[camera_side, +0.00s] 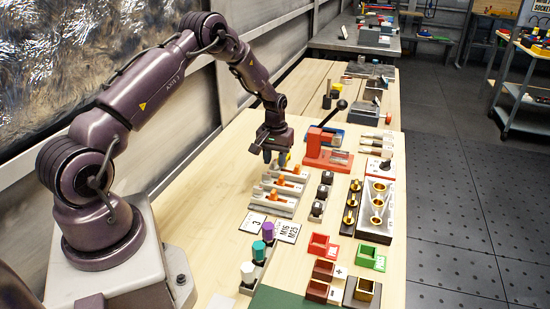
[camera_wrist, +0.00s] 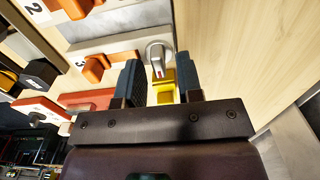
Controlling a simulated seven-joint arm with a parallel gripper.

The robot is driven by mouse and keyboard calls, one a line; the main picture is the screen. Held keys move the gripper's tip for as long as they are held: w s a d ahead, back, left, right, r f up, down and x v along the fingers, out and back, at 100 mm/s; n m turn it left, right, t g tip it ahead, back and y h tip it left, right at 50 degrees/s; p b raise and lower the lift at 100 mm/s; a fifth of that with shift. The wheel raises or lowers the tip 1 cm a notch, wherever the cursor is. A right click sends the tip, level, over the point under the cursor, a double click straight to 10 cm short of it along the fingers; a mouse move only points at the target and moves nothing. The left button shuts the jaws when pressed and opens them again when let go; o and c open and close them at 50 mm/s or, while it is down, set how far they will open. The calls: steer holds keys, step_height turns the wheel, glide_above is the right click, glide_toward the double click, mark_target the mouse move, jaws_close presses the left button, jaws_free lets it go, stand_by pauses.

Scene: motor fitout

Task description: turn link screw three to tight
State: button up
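A yellow block (camera_wrist: 163,86) shows between the fingers. In the side view, my gripper (camera_side: 275,157) points down at the far end of the row of grey-and-orange units (camera_side: 281,190); the knob is hidden there.
A red press with a black lever (camera_side: 327,150) stands close to the right of my gripper. Black-topped pieces (camera_side: 318,208) and a plate with brass cups (camera_side: 377,205) lie further right. Bare wood (camera_side: 215,180) lies left of the units.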

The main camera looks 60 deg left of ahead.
jaws_close()
steer(key=shift+m, duration=0.4)
steer(key=m, duration=0.2)
steer(key=shift+w+d+m, duration=0.1)
steer(key=shift+d+m, duration=0.05)
steer(key=shift+m, duration=0.25)
steer(key=m, duration=0.3)
steer(key=shift+d+m, duration=0.1)
steer(key=shift+m, duration=0.2)
steer(key=m, duration=0.5)
steer(key=shift+d, duration=0.15)
steer(key=m, duration=0.5)
steer(key=shift+d, duration=0.1)
steer(key=shift+m, duration=0.4)
